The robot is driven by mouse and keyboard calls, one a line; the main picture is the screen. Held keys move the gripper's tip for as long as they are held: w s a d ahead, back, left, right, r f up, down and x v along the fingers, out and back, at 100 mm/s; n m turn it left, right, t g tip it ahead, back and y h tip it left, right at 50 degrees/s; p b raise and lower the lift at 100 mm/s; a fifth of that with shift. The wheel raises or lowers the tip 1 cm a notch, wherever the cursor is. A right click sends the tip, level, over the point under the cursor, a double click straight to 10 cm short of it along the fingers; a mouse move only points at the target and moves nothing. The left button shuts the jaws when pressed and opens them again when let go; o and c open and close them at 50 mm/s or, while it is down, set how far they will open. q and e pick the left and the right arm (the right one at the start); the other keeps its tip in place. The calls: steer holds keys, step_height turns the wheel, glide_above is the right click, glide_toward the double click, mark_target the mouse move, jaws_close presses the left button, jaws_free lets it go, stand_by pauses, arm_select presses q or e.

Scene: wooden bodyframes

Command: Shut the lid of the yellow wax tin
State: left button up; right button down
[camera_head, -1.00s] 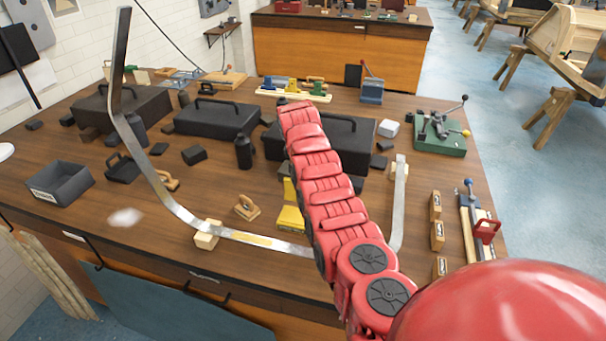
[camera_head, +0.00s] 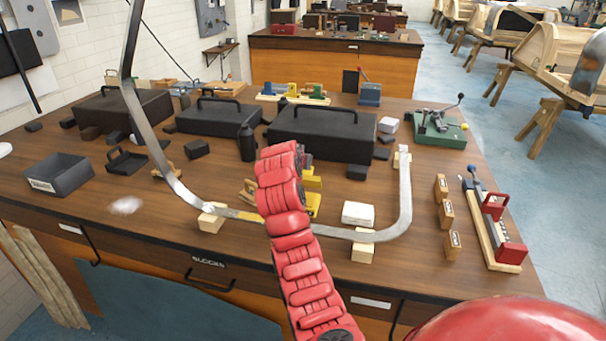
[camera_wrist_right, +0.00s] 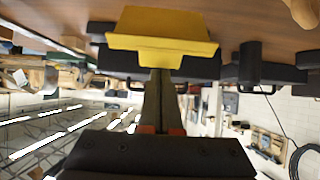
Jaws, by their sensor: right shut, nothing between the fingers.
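The yellow wax tin (camera_head: 313,205) sits near the front of the workbench, partly hidden behind my red right arm. A smaller yellow part (camera_head: 311,183) rises behind it and looks like its raised lid, but the arm hides where they join. In the right wrist view, which shows the bench at the top, the yellow tin (camera_wrist_right: 165,30) lies just beyond the tips of my right gripper (camera_wrist_right: 160,74). The gripper's fingers are together and empty; I cannot tell whether they touch the tin. In the head view the arm hides this gripper. My left gripper is not in view.
A bent metal strip (camera_head: 390,232) curves around the tin's front on wooden blocks (camera_head: 363,250). A white box (camera_head: 358,213) stands right of the tin. Wooden blocks (camera_head: 446,215) line the right.

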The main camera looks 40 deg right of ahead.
steer(key=s+a+f+t+h+b, duration=0.2)
steer(key=b, duration=0.4)
steer(key=s+a+f+t+h+b, duration=0.1)
steer(key=a+f+t+h+b, duration=0.1)
steer(key=b, duration=0.4)
steer(key=shift+s+a+f+h, duration=0.3)
steer(key=shift+s+a, duration=0.05)
steer(key=shift+s, duration=0.05)
steer(key=shift+s+a+f+b, duration=0.2)
steer(key=shift+s+a+b, duration=0.1)
steer(key=shift+b, duration=0.9)
